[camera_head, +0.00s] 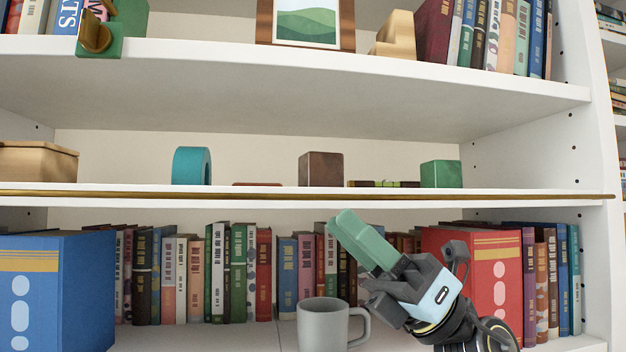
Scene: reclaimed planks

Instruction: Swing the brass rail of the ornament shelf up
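The brass rail (250,194) is a thin gold bar along the front edge of the ornament shelf (110,187). It lies low, level with the shelf board, and its right end reaches the right upright. My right gripper (343,222) is in front of the lower book row, just below the shelf edge and apart from the rail. Its green fingers point up and left, lie together with no visible gap, and hold nothing visible. My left gripper is not in view.
On the ornament shelf stand a teal arch (192,166), a brown cube (321,169), a green block (441,174) and a wooden box (38,162). Below are a grey mug (323,325), a blue binder (60,295), a red binder (480,285) and several books.

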